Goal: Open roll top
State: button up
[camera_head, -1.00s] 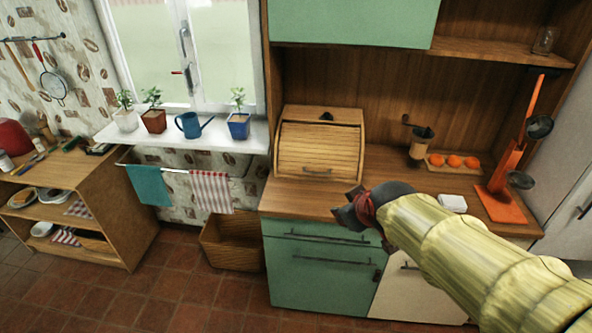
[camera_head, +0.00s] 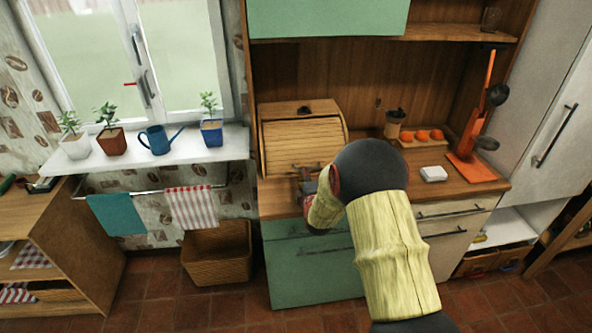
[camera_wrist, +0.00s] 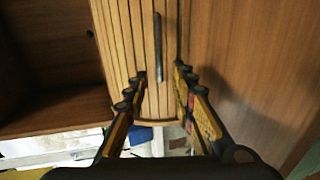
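The wooden bread box (camera_head: 300,135) stands on the counter with its slatted roll top (camera_head: 303,143) down. The roll top's thin handle (camera_head: 307,167) is low on its front. My gripper (camera_head: 307,186) is just in front of this handle, partly hidden by my arm. In the wrist view, the slats (camera_wrist: 122,40) and dark handle (camera_wrist: 158,47) run upright in the picture. My gripper's two fingers (camera_wrist: 161,75) are spread apart, with the handle's lower end in the gap between them. I cannot tell whether either finger touches the handle.
The counter (camera_head: 450,189) lies beneath and in front of the box. A coffee grinder (camera_head: 394,124), oranges (camera_head: 421,135), a white block (camera_head: 433,174) and an orange stand (camera_head: 471,150) are to the right. The potted plants' windowsill (camera_head: 180,158) is left. A green cupboard (camera_head: 325,18) hangs above.

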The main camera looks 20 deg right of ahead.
jog(key=b+x, duration=0.1)
jog(key=x, duration=0.5)
jog(key=shift+w+d+b, duration=0.1)
jog(key=shift+w+b, duration=0.2)
jog(key=shift+w, duration=0.05)
jog(key=shift+c, duration=0.8)
grip_shut()
